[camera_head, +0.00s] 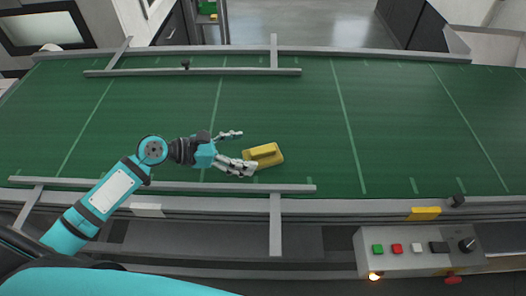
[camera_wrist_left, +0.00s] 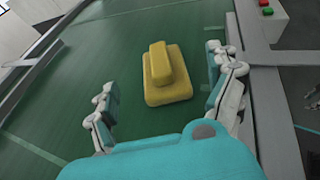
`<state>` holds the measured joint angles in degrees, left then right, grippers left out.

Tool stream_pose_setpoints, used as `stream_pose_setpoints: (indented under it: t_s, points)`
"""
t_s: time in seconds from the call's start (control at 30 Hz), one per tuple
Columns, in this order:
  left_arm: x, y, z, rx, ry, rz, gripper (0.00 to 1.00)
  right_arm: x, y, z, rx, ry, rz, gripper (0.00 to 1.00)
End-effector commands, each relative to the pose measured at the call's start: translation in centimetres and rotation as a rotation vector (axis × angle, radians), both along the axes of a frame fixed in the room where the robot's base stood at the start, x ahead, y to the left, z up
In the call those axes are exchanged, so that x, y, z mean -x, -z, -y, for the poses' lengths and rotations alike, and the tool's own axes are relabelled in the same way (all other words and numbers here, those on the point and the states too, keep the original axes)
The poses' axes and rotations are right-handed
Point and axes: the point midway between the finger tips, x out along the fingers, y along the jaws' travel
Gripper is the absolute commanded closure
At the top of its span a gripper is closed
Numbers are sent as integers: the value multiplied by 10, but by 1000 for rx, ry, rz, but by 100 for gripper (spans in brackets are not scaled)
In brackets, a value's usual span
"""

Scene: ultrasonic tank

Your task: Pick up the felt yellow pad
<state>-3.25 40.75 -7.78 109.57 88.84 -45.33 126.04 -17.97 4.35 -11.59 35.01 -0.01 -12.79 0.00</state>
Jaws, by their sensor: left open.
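The felt yellow pad (camera_head: 268,157) lies on the green conveyor belt, near the middle of the head view. It has a flat base with a raised yellow grip block on top. My left gripper (camera_head: 240,151) is open just left of the pad, with its fingers pointing toward it; the lower finger is close to the pad's near left corner. In the left wrist view the pad (camera_wrist_left: 166,78) shows ahead between the two spread fingers of the gripper (camera_wrist_left: 165,82), nearer the right finger. Nothing is held. My right gripper is not in view.
The green belt (camera_head: 400,130) is otherwise clear around the pad. A grey guide rail (camera_head: 240,187) runs along the near side and another (camera_head: 210,71) along the far side. A control box (camera_head: 418,250) with coloured buttons sits at the front right.

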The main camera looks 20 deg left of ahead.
Motion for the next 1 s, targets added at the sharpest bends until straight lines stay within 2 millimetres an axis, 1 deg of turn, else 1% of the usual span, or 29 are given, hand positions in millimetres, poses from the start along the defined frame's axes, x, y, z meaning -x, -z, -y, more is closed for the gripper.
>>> stream_pose_setpoints:
  t_s: [0.03,0.1,0.23,0.37,0.5,0.63,0.8,0.83,0.87,1.0]
  points:
    - [-3,0,5,2,0,1,11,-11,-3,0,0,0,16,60]
    - [-6,3,8,0,0,0,11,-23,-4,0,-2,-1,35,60]
    - [-10,6,14,0,1,1,11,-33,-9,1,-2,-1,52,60]
    - [-21,12,28,3,-1,0,11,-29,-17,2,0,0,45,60]
    - [-31,22,42,2,1,0,11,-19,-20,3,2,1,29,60]
    - [-34,26,47,-2,1,1,11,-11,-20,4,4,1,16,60]
    - [-34,27,47,-2,1,1,11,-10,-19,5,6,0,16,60]
    - [-34,27,47,-2,1,1,12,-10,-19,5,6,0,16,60]
    - [-34,27,47,-2,1,1,16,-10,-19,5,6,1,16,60]
    - [-34,27,47,-2,1,1,34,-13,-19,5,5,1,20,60]
